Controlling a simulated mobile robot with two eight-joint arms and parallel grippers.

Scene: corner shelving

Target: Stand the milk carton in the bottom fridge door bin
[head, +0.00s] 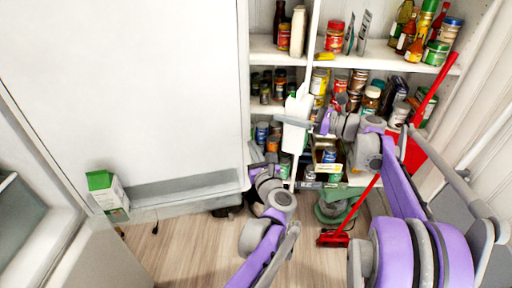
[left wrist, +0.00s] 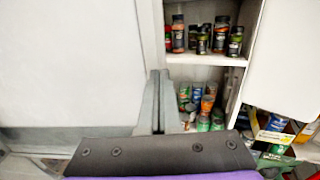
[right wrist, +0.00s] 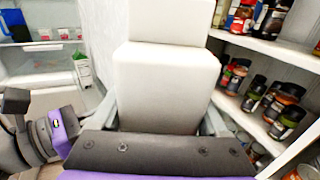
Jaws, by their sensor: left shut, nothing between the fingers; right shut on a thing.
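A white carton with a green top (head: 108,195) stands at the left end of the grey strip (head: 185,188) along the bottom of the big white door panel. It looks upright; I cannot tell if its base is inside the bin. It also shows in the right wrist view (right wrist: 82,70). My right gripper (head: 310,124) is shut on a white bottle-like container (head: 295,136), which fills the middle of the right wrist view (right wrist: 165,85). My left gripper (left wrist: 158,102) is shut and empty, low in front of the shelving, away from the carton.
Shelves (head: 281,50) with jars and bottles stand at the back right. A red-handled broom (head: 333,239) leans before them. A green-grey round object (head: 335,208) sits on the floor. Wooden floor (head: 180,245) is clear at the front left. Fridge shelves (right wrist: 40,45) show in the right wrist view.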

